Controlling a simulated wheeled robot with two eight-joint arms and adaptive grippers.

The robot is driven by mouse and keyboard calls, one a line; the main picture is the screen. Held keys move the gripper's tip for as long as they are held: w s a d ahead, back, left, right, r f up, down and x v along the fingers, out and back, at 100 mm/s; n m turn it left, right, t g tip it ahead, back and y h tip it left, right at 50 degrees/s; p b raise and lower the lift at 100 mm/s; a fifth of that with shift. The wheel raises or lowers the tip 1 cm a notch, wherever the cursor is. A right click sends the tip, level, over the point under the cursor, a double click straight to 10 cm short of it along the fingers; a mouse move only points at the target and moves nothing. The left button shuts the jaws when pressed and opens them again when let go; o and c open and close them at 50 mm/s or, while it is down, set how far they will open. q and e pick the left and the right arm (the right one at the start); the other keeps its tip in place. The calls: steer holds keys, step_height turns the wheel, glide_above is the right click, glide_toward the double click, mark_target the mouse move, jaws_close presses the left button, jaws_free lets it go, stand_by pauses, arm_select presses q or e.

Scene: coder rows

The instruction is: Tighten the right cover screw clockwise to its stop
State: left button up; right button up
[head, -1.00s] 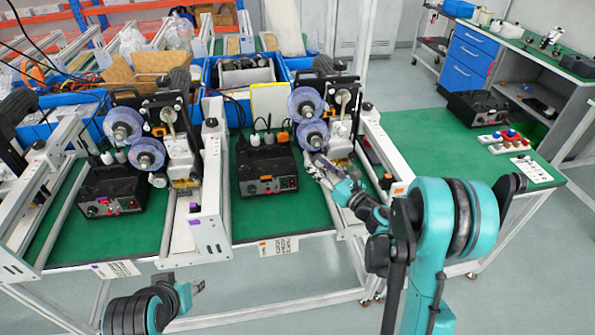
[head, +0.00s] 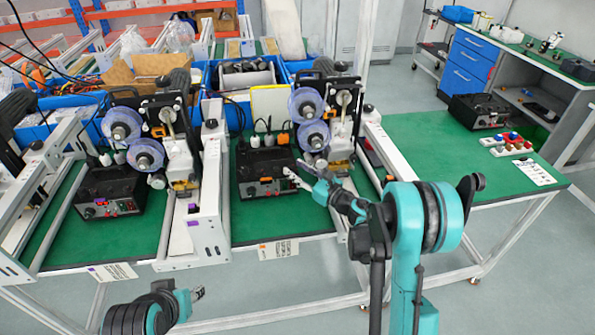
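My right gripper (head: 292,170) is at the front right corner of the right black control box (head: 262,172). Its two pale fingers look spread apart with nothing between them; whether they touch the box is unclear. The right coder machine (head: 340,128), with two clear blue reels (head: 308,118), stands just behind and to the right of the gripper. The right cover screw is too small to make out. My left gripper (head: 197,293) is low at the bottom, in front of the table edge; its fingers are too small to read.
A second coder (head: 180,140) and black box (head: 110,192) stand to the left, past a white rail (head: 208,185). Blue bins (head: 238,75) line the back. On the right, the green tabletop (head: 430,140) is mostly clear, with colored switches (head: 507,143) and a white card (head: 534,171).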

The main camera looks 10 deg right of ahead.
jaws_close()
steer(key=shift+a, duration=0.1)
steer(key=m+h, duration=0.1)
steer(key=m+t+h+b, duration=0.1)
steer(key=shift+s+a+h, duration=0.15)
steer(key=shift+a+h, duration=0.1)
steer(key=shift+h, duration=0.05)
steer(key=m+h, duration=0.1)
steer(key=h, duration=0.1)
steer(key=m+t+h+b, duration=0.1)
steer(key=h, duration=0.1)
steer(key=shift+s+a+m+t, duration=0.1)
steer(key=shift+a+m+t, duration=0.2)
steer(key=shift+a+m+h+b, duration=0.15)
steer(key=shift+m+h+b, duration=0.1)
steer(key=shift+m+h, duration=1.15)
steer(key=shift+a+m+h+b, duration=0.2)
steer(key=shift+m+h, duration=0.6)
steer(key=shift+h, duration=1.2)
